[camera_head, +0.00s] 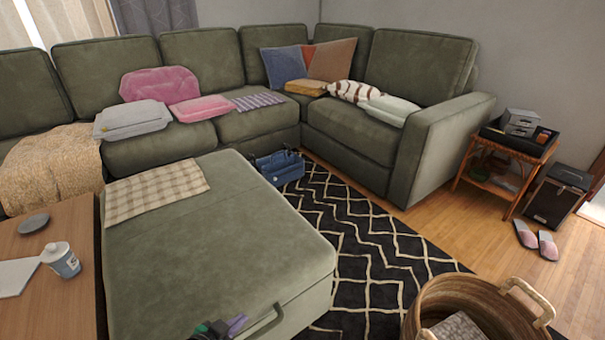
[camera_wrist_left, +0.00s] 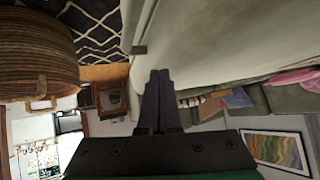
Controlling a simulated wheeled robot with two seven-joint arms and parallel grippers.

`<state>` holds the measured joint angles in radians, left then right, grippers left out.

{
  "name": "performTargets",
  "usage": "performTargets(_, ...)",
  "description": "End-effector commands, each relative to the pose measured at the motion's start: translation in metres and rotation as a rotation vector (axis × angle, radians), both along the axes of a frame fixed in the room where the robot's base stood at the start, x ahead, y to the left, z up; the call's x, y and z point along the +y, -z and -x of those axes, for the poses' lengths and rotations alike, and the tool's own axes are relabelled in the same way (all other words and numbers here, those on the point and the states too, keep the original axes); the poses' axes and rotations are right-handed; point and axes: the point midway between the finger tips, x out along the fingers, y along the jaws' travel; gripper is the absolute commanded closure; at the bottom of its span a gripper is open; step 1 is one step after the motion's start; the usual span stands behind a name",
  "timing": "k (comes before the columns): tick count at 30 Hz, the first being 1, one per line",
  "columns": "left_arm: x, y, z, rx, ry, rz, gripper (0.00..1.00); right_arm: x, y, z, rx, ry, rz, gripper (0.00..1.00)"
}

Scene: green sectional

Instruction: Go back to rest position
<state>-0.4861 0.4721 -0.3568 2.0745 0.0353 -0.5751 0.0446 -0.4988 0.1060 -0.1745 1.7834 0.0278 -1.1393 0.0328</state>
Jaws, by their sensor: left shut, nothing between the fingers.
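My left gripper (camera_head: 237,323) shows at the bottom edge of the head view, in front of the near side of the green ottoman (camera_head: 225,255). Only its end is visible there; the rest of the arm is out of frame. In the left wrist view its two dark fingers (camera_wrist_left: 159,78) lie side by side, shut, with nothing between them. My right gripper is in neither view.
A wicker basket (camera_head: 480,305) stands at the lower right on a black patterned rug (camera_head: 365,255). A wooden table (camera_head: 55,300) with a cup (camera_head: 62,263) is at the left. A green sectional (camera_head: 210,60) fills the back.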

Motion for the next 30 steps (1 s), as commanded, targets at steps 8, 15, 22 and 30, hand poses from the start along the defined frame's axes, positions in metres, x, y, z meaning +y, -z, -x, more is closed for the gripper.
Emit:
performTargets(8, 0.036, -0.02, 0.034, 0.261, -0.209, -0.056, 1.0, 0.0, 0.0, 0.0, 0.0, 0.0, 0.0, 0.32)
performTargets(15, 0.064, -0.036, 0.084, 0.482, -0.348, -0.075, 1.0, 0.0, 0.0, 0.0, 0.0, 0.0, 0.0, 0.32)
performTargets(22, 0.069, 0.005, 0.105, 0.616, -0.387, -0.085, 1.0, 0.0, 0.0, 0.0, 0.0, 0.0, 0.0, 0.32)
performTargets(30, 0.061, 0.096, 0.119, 0.703, -0.38, -0.09, 1.0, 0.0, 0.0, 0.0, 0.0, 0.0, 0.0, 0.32)
